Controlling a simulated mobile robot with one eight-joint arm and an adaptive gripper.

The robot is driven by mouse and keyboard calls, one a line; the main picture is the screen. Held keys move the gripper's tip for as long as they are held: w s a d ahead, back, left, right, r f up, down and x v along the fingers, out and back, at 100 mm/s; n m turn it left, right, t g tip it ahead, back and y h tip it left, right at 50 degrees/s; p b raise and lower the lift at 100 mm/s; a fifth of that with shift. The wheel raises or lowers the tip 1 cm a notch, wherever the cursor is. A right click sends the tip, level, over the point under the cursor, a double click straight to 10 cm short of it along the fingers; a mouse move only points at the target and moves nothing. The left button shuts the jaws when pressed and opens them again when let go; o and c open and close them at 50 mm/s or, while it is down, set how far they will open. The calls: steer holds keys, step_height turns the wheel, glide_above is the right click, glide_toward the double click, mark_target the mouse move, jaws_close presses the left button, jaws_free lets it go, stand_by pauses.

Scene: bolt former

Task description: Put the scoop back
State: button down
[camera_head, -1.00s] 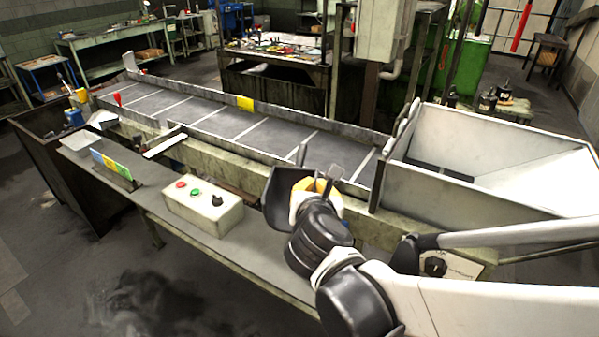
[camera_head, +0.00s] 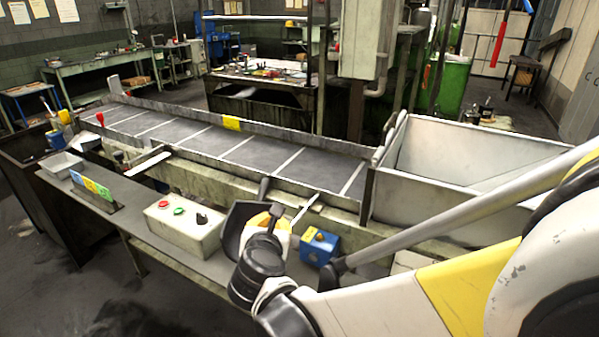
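The scoop (camera_head: 236,232) looks like a dark, wide-bladed tool at the end of my arm, above the front bench and just right of the control box. My gripper (camera_head: 262,214) is beside it, partly hidden by my wrist. The fingertips do not show clearly, but the scoop has moved along with the gripper, so it appears held. The scoop's handle and the exact grip are mostly hidden.
A control box (camera_head: 183,225) with red and green buttons stands on the grey bench (camera_head: 150,232). A blue box (camera_head: 320,246) is close right of my wrist. The conveyor (camera_head: 200,138) runs behind, with a large metal hopper (camera_head: 420,198) at right. A small pale tray (camera_head: 62,164) is at left.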

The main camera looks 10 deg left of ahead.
steer(key=shift+f, duration=0.1)
steer(key=c, duration=1.6)
jaws_free()
